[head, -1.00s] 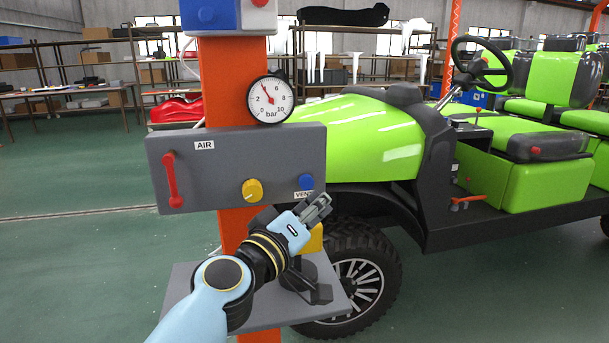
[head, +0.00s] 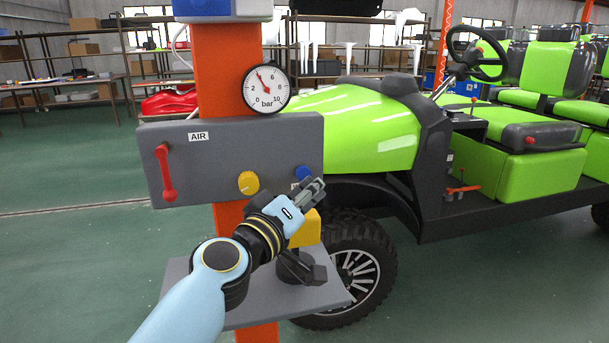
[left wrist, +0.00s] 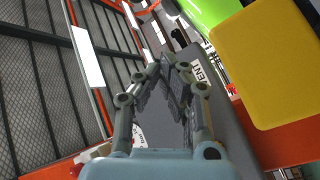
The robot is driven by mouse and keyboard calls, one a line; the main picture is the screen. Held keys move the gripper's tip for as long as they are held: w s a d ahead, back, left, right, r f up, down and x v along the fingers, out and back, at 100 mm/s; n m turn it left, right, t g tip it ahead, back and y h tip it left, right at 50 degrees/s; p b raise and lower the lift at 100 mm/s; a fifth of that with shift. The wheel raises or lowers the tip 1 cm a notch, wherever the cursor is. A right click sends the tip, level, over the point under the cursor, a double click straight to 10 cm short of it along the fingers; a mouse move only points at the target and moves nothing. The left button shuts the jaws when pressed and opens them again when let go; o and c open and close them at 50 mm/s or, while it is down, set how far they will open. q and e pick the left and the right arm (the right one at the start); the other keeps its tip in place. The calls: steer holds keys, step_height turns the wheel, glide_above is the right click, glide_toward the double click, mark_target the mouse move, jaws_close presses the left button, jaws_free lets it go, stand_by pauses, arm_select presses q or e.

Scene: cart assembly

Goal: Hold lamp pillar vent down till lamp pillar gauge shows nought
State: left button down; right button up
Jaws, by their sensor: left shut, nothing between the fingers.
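The lamp pillar (head: 228,98) is orange and carries a grey panel (head: 215,150). Its round white gauge (head: 267,90) has a needle pointing up and left, near 4 bar, well off nought. The blue vent knob (head: 304,172) sits at the panel's right end; its label is mostly hidden by my gripper in the head view. Part of the vent label (left wrist: 200,73) shows in the left wrist view. My left gripper (head: 319,185) is shut and empty, just below and right of the blue knob; I cannot tell whether it touches. My right gripper is out of view.
A red lever (head: 165,173) and a yellow knob (head: 248,182) are on the same panel. A yellow block (head: 307,230) stands above a grey shelf (head: 240,312) below my gripper. A green cart (head: 375,130) stands close behind the panel on the right.

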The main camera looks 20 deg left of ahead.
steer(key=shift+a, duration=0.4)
arm_select(q)
steer(key=shift+w+a, duration=0.25)
steer(key=shift+w, duration=0.15)
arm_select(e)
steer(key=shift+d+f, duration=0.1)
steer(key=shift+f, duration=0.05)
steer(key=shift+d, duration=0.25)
